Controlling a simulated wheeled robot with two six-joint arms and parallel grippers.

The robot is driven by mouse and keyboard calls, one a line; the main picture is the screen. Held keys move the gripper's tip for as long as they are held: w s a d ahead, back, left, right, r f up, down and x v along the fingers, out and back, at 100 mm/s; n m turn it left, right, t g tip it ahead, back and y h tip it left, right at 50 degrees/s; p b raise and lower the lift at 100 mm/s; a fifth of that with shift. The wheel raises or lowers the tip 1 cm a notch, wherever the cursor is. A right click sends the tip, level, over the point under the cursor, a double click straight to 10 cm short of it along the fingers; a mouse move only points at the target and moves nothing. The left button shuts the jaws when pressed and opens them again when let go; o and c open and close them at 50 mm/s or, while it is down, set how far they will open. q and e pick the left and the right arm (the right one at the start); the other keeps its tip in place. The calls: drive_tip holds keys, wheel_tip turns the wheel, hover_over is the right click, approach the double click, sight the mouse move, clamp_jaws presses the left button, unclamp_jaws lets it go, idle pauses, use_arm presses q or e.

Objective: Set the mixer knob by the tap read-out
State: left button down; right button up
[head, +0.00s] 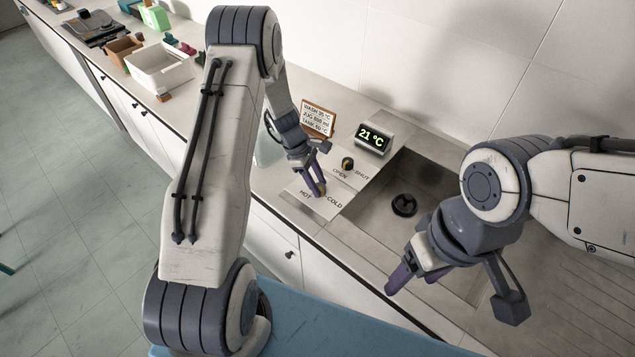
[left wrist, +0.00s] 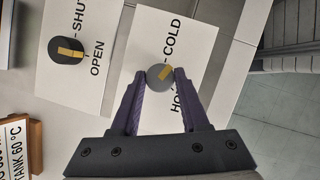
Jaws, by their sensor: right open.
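The mixer knob (left wrist: 158,82) is a small grey disc with a yellow mark on a white HOT/COLD plate (left wrist: 145,52). Its mark points toward the lettering, slightly to the COLD side. My left gripper (head: 319,191) has its purple fingers down at this plate; in the left wrist view (left wrist: 160,76) the fingertips sit against both sides of the knob. The fingers mostly hide the knob in the head view. The tap read-out (head: 372,138) shows 21 °C. My right gripper (head: 405,272) is open and empty above the sink's front side.
The dark OPEN/SHUT knob (head: 347,164) stands close behind the mixer plate. A note card (head: 318,117) lists WASH, JUG and TANK values. The sink (head: 375,205) with its drain (head: 404,205) lies to the right. A white bin (head: 158,68) stands far left.

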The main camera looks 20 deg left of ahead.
use_arm(q)
drive_tip(key=shift+m, duration=0.4)
drive_tip(key=m, duration=0.1)
drive_tip(key=m+g+b, duration=0.1)
drive_tip(key=m, duration=0.1)
drive_tip(key=m+g, duration=0.1)
drive_tip(key=shift+w+m+b, duration=0.25)
drive_tip(key=shift+m+b, duration=0.05)
drive_tip(key=shift+b, duration=0.05)
drive_tip(key=m+y+b, duration=0.1)
drive_tip(key=m, duration=0.1)
drive_tip(key=m+g, duration=0.1)
drive_tip(key=m, duration=0.2)
drive_tip(key=shift+d+m+g+y+b, duration=0.15)
drive_tip(key=shift+m+g+y+b, duration=0.15)
drive_tip(key=shift+y+b, duration=0.1)
drive_tip(key=shift+w, duration=0.1)
drive_tip(key=shift+c, duration=2)
unclamp_jaws()
drive_tip(key=shift+r, duration=0.1)
